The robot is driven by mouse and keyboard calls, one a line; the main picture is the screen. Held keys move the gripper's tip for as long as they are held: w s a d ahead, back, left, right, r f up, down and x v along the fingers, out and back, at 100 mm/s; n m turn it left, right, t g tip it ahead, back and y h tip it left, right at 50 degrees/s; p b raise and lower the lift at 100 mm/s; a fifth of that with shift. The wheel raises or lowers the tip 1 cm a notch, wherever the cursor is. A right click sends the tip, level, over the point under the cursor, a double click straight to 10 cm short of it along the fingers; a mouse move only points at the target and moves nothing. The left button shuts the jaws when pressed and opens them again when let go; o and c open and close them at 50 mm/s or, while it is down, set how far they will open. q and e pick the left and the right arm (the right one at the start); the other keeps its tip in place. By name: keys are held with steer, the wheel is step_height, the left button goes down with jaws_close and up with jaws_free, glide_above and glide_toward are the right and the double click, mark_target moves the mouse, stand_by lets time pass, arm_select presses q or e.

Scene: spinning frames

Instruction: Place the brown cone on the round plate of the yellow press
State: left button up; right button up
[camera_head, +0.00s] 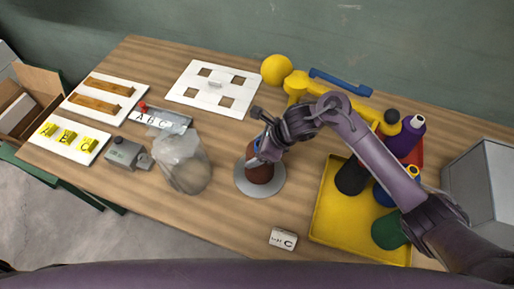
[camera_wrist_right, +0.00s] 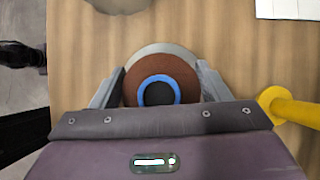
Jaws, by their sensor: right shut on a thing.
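The brown cone (camera_head: 260,173) stands upright over the grey round plate (camera_head: 244,186). My right gripper (camera_head: 261,152) is shut on the cone near its top. In the right wrist view, the cone (camera_wrist_right: 134,92) sits between the two fingers of the gripper (camera_wrist_right: 160,88), with a blue ring around its dark top. The plate's rim (camera_wrist_right: 163,48) shows behind it there. I cannot tell whether the cone's base touches the plate. The yellow press (camera_head: 297,86) has a round ball (camera_head: 276,70) and is partly hidden by my right arm. My left gripper is out of view.
A yellow tray (camera_head: 330,215) with several dark and coloured cones is at right. A clear plastic bag (camera_head: 182,165) stands left of the plate. A small white block marked C (camera_head: 283,239) lies in front. A white board with square holes (camera_head: 213,88) lies behind.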

steer(key=shift+f, duration=0.1)
steer(key=o, duration=1.8)
steer(key=shift+r+p, duration=0.3)
steer(key=b+v, duration=0.1)
steer(key=v, duration=1)
steer(key=shift+d+r+b, duration=0.25)
steer(key=shift+r+b, duration=0.05)
steer(key=shift+s, duration=0.1)
